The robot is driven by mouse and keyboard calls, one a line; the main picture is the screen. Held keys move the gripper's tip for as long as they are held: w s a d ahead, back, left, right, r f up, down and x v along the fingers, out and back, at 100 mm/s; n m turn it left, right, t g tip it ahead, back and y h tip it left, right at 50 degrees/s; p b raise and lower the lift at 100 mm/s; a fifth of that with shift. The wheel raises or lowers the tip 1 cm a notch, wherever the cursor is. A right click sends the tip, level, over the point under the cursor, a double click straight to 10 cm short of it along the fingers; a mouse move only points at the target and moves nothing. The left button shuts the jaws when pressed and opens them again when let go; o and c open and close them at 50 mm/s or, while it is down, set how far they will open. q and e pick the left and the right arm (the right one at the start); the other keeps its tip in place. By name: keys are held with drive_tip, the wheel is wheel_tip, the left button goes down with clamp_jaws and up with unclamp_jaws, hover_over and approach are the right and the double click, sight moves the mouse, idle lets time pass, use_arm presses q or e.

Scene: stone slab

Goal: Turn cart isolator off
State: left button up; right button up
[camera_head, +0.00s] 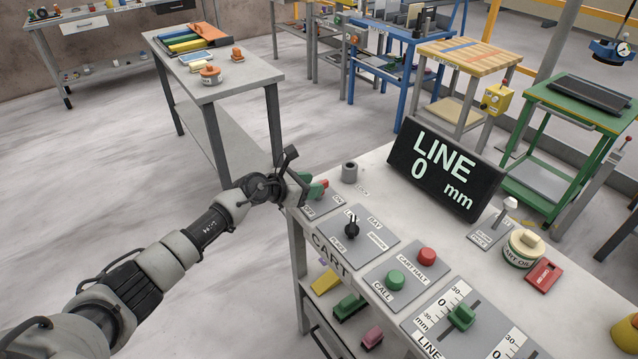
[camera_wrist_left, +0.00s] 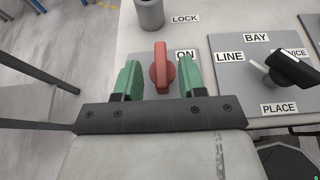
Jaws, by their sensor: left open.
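The cart isolator is a red rotary handle (camera_wrist_left: 162,70) on a grey plate at the corner of the console, with an ON label beside it. It also shows in the head view as a red handle (camera_head: 320,188) partly hidden by my gripper. My left gripper (camera_head: 304,184) is at this corner. In the left wrist view its two green fingertips (camera_wrist_left: 163,82) stand apart, one on each side of the red handle, with visible gaps. The handle's length runs roughly up and down in that view. My right gripper is not in view.
A grey lock cylinder (camera_head: 349,172) stands just behind the isolator. The black selector knob (camera_head: 351,229) is close by on the plate with LINE, BAY and PLACE labels. Red (camera_head: 427,256) and green (camera_head: 395,280) buttons lie nearer. A LINE display (camera_head: 445,168) stands at the back.

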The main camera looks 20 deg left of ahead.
use_arm(q)
drive_tip(key=shift+x, duration=1.45)
drive_tip(key=shift+r, duration=0.1)
clamp_jaws()
